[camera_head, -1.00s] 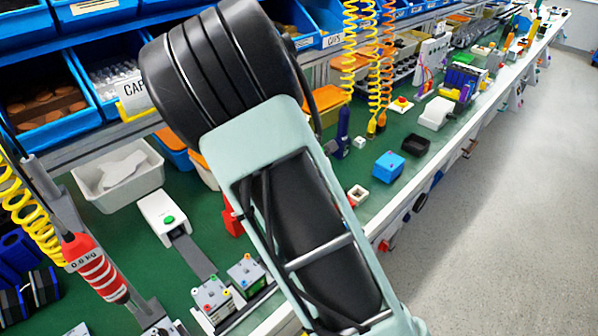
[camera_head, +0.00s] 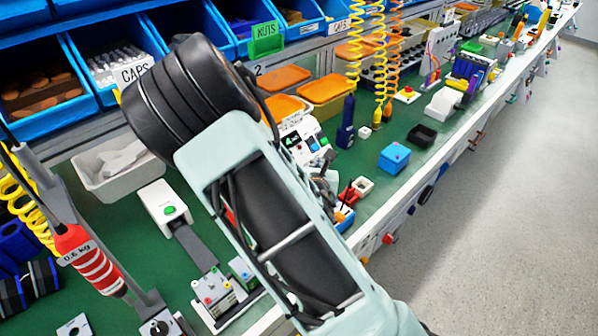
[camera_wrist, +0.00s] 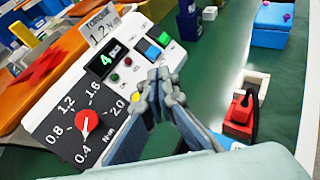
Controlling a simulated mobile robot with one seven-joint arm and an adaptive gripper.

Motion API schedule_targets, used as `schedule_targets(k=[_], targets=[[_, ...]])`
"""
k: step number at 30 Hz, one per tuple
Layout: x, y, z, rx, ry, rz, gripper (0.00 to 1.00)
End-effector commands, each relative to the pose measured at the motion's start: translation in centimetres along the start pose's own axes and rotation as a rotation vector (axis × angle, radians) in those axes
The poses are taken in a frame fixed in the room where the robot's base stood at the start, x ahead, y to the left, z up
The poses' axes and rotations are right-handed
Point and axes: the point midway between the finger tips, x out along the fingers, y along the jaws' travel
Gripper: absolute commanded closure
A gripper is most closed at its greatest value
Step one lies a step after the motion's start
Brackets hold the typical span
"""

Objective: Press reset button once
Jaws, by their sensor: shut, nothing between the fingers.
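The white torque panel (camera_wrist: 97,95) fills the left of the wrist view. It carries a red dial knob (camera_wrist: 87,121) with a white pointer and a scale from 0.4 to 2.0. Button labels are too small to read, so I cannot tell which is reset. My gripper (camera_wrist: 159,78) is shut and empty, its tips over the panel's right part, just right of the yellow button. Contact is unclear. The panel also shows in the head view (camera_head: 300,138).
A red block (camera_wrist: 239,110) sits right of the panel near my fingers. A blue box (camera_head: 394,157) and a black tray (camera_head: 421,136) stand farther right. Orange-lidded bins (camera_head: 326,89) are behind the panel.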

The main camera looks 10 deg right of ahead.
Motion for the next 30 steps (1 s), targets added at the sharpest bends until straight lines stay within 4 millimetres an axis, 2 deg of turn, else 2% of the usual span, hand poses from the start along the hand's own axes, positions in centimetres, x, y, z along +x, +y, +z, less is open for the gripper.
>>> schedule_targets(k=[1, 6, 15, 30], targets=[[0.6, 0.3, -0.8, -0.001, 0.000, 0.002, 1.00], [2.4, 1.6, -2.1, 0.000, 0.000, 0.002, 1.00], [4.7, 3.3, -3.6, -0.001, 0.001, 0.000, 1.00], [5.2, 3.8, -3.9, 0.000, 0.002, 0.000, 1.00]])
